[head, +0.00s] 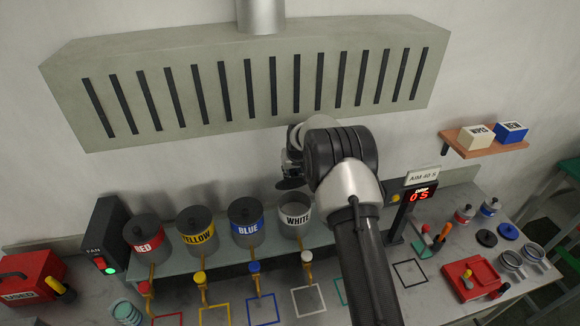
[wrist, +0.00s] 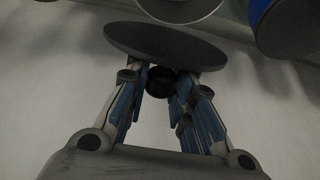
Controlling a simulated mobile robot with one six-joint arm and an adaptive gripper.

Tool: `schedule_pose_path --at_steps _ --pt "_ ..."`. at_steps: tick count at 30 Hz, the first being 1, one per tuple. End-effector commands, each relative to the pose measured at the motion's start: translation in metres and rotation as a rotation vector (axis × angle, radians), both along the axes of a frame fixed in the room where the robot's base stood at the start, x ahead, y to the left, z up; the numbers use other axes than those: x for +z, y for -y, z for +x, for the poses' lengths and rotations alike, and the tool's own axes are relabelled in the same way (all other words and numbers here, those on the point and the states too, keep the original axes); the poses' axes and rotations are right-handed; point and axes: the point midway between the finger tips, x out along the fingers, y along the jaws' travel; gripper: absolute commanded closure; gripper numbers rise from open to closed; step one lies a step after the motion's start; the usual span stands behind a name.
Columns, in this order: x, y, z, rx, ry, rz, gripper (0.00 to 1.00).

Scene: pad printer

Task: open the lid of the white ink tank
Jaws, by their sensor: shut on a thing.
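The white ink tank (head: 295,220), a grey pot with a WHITE label, stands at the right end of the tank row, its top uncovered. Its rounded edge shows at the top of the wrist view (wrist: 180,10). My gripper (wrist: 162,90) is shut on the knob (wrist: 158,84) of a dark round lid (wrist: 165,46). In the head view the lid (head: 290,184) is tilted and held above the white tank, apart from its rim. My arm partly hides the gripper in the head view.
Red (head: 144,240), yellow (head: 197,231) and blue (head: 246,223) tanks with dark lids stand to the left. A vented hood (head: 250,80) hangs above.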

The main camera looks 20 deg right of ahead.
Motion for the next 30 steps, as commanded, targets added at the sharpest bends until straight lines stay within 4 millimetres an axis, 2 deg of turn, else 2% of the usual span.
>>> schedule_pose_path --at_steps 14,15,24,30 --pt "-0.0005 -0.0001 -0.0022 0.0 -0.011 0.0 1.0" --pt "-0.0005 -0.0001 -0.0022 0.0 -0.011 0.0 0.77" --pt "-0.0001 0.0 -0.0022 0.0 -0.011 0.0 0.57" --pt "0.0 0.0001 -0.0022 0.0 -0.011 0.0 0.57"
